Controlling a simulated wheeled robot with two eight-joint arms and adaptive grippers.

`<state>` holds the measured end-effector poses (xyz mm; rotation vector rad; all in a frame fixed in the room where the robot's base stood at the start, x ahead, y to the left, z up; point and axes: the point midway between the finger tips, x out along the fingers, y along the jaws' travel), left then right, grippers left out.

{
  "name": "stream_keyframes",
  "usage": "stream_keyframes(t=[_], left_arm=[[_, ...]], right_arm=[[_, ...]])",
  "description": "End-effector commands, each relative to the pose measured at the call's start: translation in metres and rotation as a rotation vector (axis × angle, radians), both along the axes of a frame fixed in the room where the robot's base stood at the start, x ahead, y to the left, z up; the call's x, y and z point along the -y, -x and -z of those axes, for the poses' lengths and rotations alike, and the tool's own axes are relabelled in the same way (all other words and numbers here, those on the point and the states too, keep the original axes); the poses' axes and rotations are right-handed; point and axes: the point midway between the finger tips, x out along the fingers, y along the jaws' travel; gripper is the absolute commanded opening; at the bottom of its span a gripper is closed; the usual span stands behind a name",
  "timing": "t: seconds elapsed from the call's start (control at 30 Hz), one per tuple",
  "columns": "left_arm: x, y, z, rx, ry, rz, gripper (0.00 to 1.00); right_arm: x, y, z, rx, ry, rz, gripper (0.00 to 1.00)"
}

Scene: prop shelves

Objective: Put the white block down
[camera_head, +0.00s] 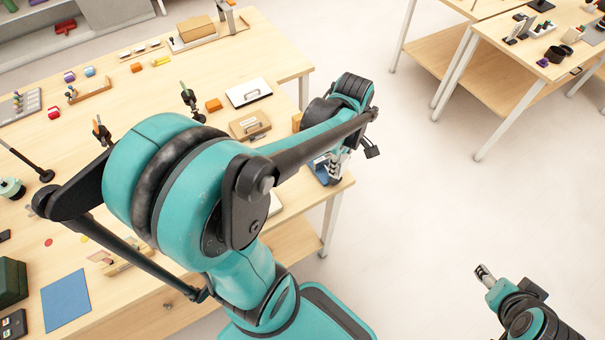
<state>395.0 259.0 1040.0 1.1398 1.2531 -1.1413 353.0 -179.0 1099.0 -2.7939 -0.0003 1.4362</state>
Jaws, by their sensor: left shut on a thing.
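My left gripper (331,168) points down at the right edge of the wooden table, below its dark wrist and partly behind my arm. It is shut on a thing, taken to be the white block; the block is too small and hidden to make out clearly. A blue item (320,172) shows right beside the fingers; whether they touch cannot be told. My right gripper (484,272) is at the lower right, over the floor and away from the table. Its jaw opening cannot be made out.
The table (225,70) holds a white panel with a handle (248,92), a tan box (250,125), an orange block (213,105) and a blue mat (66,300). My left arm hides the table's middle. Open floor (420,210) lies right; other tables (500,85) stand beyond.

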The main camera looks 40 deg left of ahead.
Motion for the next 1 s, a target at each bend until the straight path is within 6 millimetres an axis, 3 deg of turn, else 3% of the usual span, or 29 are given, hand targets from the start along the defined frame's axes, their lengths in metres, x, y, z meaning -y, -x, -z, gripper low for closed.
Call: stream_keyframes(t=[0.13, 0.5, 0.77, 1.0], left_arm=[[-0.017, 0.009, 0.018, 0.000, 0.000, -0.027, 0.00], [-0.095, 0.028, 0.067, 0.000, 0.000, -0.024, 0.00], [-0.108, 0.031, 0.080, 0.000, 0.000, -0.018, 0.00], [-0.108, 0.031, 0.113, 0.000, 0.000, -0.018, 0.00]], right_arm=[[0.000, 0.000, 0.008, 0.000, 0.000, 0.000, 0.55], [0.000, 0.000, 0.032, 0.000, 0.000, 0.000, 0.55], [0.000, 0.000, 0.037, 0.000, 0.000, 0.000, 0.55], [0.000, 0.000, 0.053, 0.000, 0.000, 0.000, 0.55]])
